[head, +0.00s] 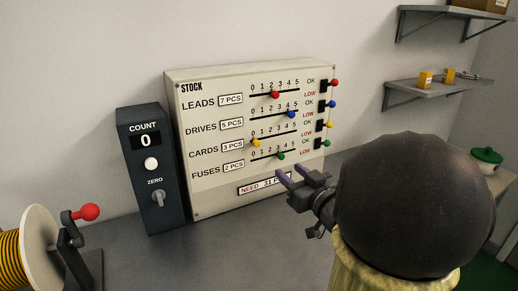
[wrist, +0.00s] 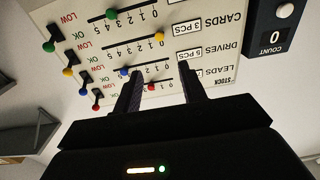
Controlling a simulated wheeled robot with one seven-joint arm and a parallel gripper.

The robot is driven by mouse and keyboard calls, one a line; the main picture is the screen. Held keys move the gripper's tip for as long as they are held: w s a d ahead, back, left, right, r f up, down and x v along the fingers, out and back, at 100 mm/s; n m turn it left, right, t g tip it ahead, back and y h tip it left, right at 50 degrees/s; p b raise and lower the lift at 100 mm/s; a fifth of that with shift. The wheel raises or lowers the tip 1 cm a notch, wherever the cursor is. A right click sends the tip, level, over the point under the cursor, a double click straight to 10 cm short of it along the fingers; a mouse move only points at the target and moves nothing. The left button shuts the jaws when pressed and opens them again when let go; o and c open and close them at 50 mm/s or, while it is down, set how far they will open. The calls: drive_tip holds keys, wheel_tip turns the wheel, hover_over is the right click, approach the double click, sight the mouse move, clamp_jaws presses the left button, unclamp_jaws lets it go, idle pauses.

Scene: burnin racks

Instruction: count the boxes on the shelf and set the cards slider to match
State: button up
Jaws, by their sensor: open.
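The STOCK board (head: 215,185) stands on the bench against the wall. The cards slider's yellow knob (head: 255,142) is at the 0 end of its track; it also shows in the wrist view (wrist: 159,36). The lower wall shelf (head: 410,93) bears two visible orange-yellow boxes, one at the left (head: 425,79) and one behind it to the right (head: 448,75). A small thin item beside them is too small to make out. My gripper (head: 290,174) is open and empty in front of the board's lower part, apart from the yellow knob.
Other knobs on the board are red (head: 275,95), blue (head: 291,114) and green (head: 281,155). Coloured OK/LOW levers line its right edge. A COUNT box (head: 155,200) reading 0 stands left. A reel (head: 38,250) and red-knobbed crank (head: 88,212) are front left. An upper shelf (head: 450,12) holds a carton.

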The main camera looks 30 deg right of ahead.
sight(258, 144)
drive_tip(key=shift+w+r+p, duration=0.15)
drive_tip(key=shift+p, duration=0.4)
drive_tip(key=w+p, duration=0.2)
drive_tip(key=p, duration=0.5)
drive_tip(key=shift+r, duration=0.1)
drive_tip(key=p, duration=0.2)
drive_tip(key=shift+w+p, duration=0.3)
drive_tip(key=shift+p, duration=0.1)
drive_tip(key=shift+a+p, duration=0.1)
drive_tip(key=shift+p, duration=0.75)
drive_tip(key=w+p, duration=0.2)
drive_tip(key=w, duration=0.4)
drive_tip(key=w+p, duration=0.2)
drive_tip(key=w, duration=0.5)
drive_tip(key=shift+w+a, duration=0.2)
drive_tip(key=shift+w, duration=0.05)
drive_tip(key=shift+w+f, duration=0.25)
drive_tip(key=shift+w, duration=0.3)
